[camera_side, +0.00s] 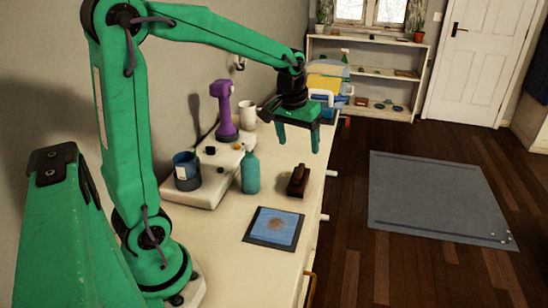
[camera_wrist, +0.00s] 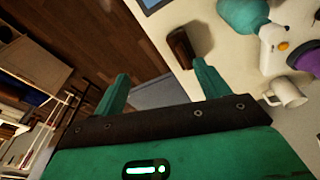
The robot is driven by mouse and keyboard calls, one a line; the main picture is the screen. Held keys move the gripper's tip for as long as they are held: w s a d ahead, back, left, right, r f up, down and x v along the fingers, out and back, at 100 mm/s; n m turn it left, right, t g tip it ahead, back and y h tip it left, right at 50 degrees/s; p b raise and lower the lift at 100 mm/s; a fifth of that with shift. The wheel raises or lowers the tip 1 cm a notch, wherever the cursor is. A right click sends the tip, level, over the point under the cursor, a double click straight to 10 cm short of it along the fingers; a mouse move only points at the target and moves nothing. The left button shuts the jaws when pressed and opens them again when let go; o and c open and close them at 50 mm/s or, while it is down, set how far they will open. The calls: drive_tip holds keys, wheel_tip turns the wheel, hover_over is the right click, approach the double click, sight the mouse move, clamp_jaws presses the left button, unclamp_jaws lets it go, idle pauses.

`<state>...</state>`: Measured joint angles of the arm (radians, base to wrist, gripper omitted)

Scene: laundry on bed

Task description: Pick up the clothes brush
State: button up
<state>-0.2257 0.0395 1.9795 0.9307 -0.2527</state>
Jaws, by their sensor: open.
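The clothes brush (camera_side: 297,181) is a dark brown block with a raised handle. It lies on the cream dresser top near its right edge, in the side view. In the wrist view the brush (camera_wrist: 181,48) shows at the top centre, beyond the fingertips. My green gripper (camera_side: 299,138) hangs above the dresser with its fingers pointing down, higher than the brush and apart from it. In the wrist view my gripper (camera_wrist: 163,84) has its two fingers spread wide with nothing between them.
A teal bottle (camera_side: 250,172) stands left of the brush. A blue picture mat (camera_side: 274,228) lies in front of it. A white mug (camera_side: 247,114), a purple device (camera_side: 224,110) and a dark blue cup (camera_side: 187,170) stand farther left. The dresser edge is close on the right.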

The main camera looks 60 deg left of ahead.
sight(301, 171)
drive_tip(key=w+a+f+n, duration=0.1)
drive_tip(key=w+a+f, duration=0.1)
drive_tip(key=a+f, duration=0.1)
drive_tip(key=w+a+f+n+g, duration=0.1)
drive_tip(key=w+a+f, duration=0.1)
drive_tip(key=f, duration=0.3)
drive_tip(key=w+a+f+n+g, duration=0.1)
drive_tip(key=w+a+f, duration=0.2)
drive_tip(key=a+f, duration=0.1)
drive_tip(key=shift+n, duration=0.3)
drive_tip(key=shift+d+f, duration=0.2)
drive_tip(key=shift+f, duration=3.7)
drive_tip(key=c, duration=1.1)
drive_tip(key=shift+c, duration=0.2)
drive_tip(key=shift+r, duration=0.2)
drive_tip(key=shift+w+r, duration=0.1)
drive_tip(key=shift+r, duration=0.4)
drive_tip(key=r, duration=0.3)
drive_tip(key=shift+d+r, duration=0.15)
drive_tip(key=shift+d, duration=0.15)
drive_tip(key=s+d+r, duration=0.2)
drive_tip(key=d+r, duration=0.4)
drive_tip(key=d, duration=0.5)
drive_tip(key=shift+r, duration=0.2)
